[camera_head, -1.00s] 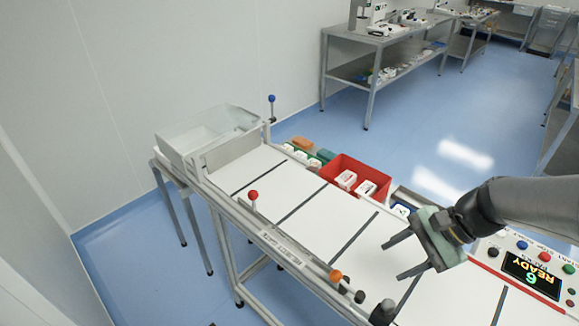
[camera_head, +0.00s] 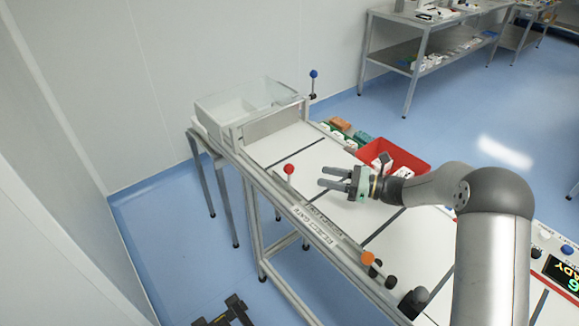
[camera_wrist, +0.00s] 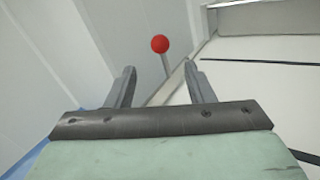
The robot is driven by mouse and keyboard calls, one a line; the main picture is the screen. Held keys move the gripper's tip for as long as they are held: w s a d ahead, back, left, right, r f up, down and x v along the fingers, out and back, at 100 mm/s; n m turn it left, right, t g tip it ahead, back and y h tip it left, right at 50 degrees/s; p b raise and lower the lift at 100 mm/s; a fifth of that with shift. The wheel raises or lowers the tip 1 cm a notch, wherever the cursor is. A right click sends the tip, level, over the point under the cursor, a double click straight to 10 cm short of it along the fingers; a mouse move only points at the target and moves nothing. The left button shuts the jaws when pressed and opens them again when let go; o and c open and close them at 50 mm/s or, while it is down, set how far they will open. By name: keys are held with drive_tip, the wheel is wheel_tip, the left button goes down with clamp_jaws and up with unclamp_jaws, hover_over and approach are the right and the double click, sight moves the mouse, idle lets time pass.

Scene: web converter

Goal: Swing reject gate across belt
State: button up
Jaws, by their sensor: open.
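The red ball knob (camera_head: 289,169) sits on a short grey post at the near side rail of the belt (camera_head: 300,165). A label on the rail, just right of it, seems to read "REJECT GATE" (camera_head: 318,228). My gripper (camera_head: 327,177) is open and empty over the belt, to the right of the red knob, its fingers pointing left toward it. In the wrist view the red knob (camera_wrist: 160,44) shows ahead, framed between my open fingertips (camera_wrist: 159,68), with a gap to its post. I cannot make out a separate gate bar across the belt.
A clear-walled bin (camera_head: 240,105) stands at the belt's far end, with a blue-knobbed post (camera_head: 314,74) at its right. A red crate (camera_head: 400,158) lies beyond the far rail. An orange knob (camera_head: 368,257) and black knobs stand along the near rail. The belt shows no items.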

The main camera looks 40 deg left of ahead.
sight(290, 169)
drive_tip(key=p+x, duration=0.2)
drive_tip(key=x, duration=0.9)
drive_tip(key=shift+s+a+p, duration=0.1)
drive_tip(key=shift+a+p, duration=0.2)
clamp_jaws()
